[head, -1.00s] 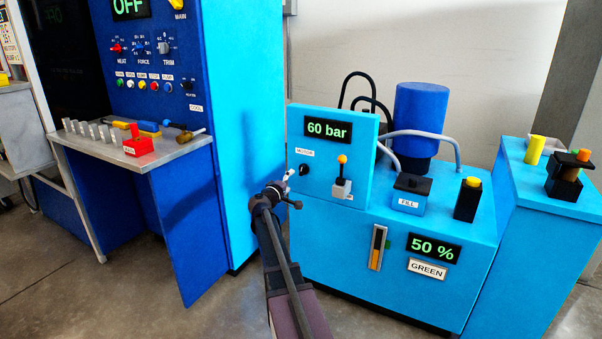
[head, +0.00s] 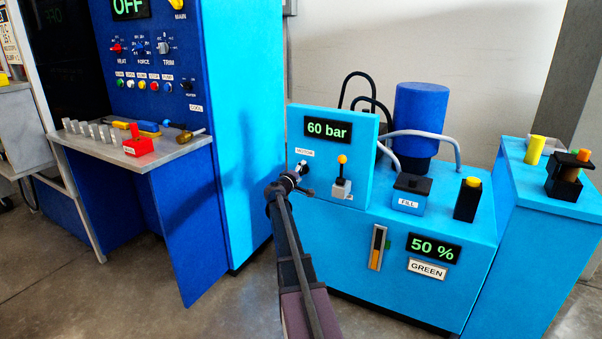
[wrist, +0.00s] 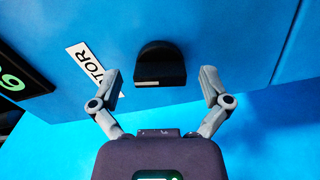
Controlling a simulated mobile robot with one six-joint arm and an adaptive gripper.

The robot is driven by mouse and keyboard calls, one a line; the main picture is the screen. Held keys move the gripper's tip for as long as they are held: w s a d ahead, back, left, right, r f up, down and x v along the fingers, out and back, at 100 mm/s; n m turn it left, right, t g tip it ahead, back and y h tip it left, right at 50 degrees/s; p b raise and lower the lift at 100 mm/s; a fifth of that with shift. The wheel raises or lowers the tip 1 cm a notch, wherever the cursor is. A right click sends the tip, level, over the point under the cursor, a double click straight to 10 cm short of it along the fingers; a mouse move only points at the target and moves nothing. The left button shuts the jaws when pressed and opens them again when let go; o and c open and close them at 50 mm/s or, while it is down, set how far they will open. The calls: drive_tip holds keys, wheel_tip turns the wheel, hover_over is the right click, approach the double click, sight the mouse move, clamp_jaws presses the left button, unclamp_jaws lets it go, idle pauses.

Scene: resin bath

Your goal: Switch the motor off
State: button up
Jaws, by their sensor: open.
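The motor knob, a black rotary knob with a pale mark, shows in the wrist view (wrist: 160,64) on the blue panel. The MOTOR label (wrist: 95,70) is left of it there, and also shows in the head view (head: 304,152). My gripper (wrist: 162,88) is open, with one finger on each side of the knob's lower edge. The fingers look apart from the knob; how far they are from the panel I cannot tell. In the head view my gripper (head: 298,172) is at the panel below the label and mostly hides the knob.
A lever with an orange ball (head: 342,170) stands just right of the knob. The display (head: 328,130) above reads 60 bar. A FILL box (head: 411,195) and a yellow-topped black post (head: 468,198) stand on the blue unit. A tall blue cabinet (head: 235,120) rises at the left.

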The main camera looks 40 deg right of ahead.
drive_tip(key=c, duration=1.2)
drive_tip(key=shift+o, duration=0.2)
drive_tip(key=shift+n, duration=1.5)
drive_tip(key=shift+d, duration=0.1)
drive_tip(key=o, duration=1.2)
drive_tip(key=shift+c, duration=0.2)
drive_tip(key=v, duration=1.2)
